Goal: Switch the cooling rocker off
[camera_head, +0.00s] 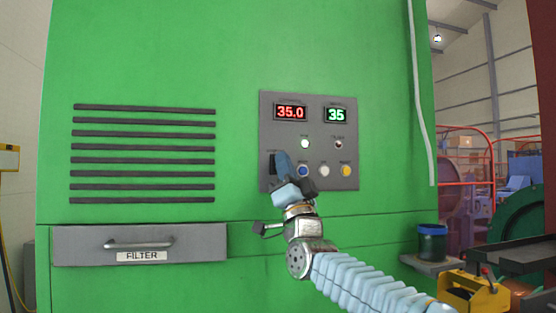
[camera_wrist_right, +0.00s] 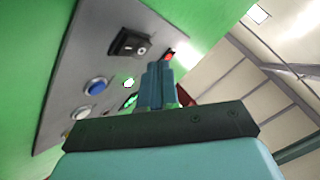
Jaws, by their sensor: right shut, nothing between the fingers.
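The cooling rocker is a black rocker switch (camera_wrist_right: 131,44) with white marks on the grey control panel (camera_head: 348,155). It shows clearly in the right wrist view, at the upper left. In the head view the rocker (camera_head: 271,160) is partly hidden behind my right gripper (camera_head: 284,162). My right gripper is shut and empty, its fingertips (camera_wrist_right: 158,70) in front of the panel close to the rocker. In the right wrist view the fingertips appear apart from the rocker; contact cannot be told from the head view. My left gripper is not in view.
The panel has a red display (camera_head: 290,112), a green display (camera_head: 336,115), a lit green lamp (camera_head: 305,144), a blue button (camera_head: 303,171), a white button (camera_head: 324,171) and a yellow button (camera_head: 345,170). A filter drawer (camera_head: 80,245) is at lower left. A dark cup (camera_head: 432,243) stands on a right shelf.

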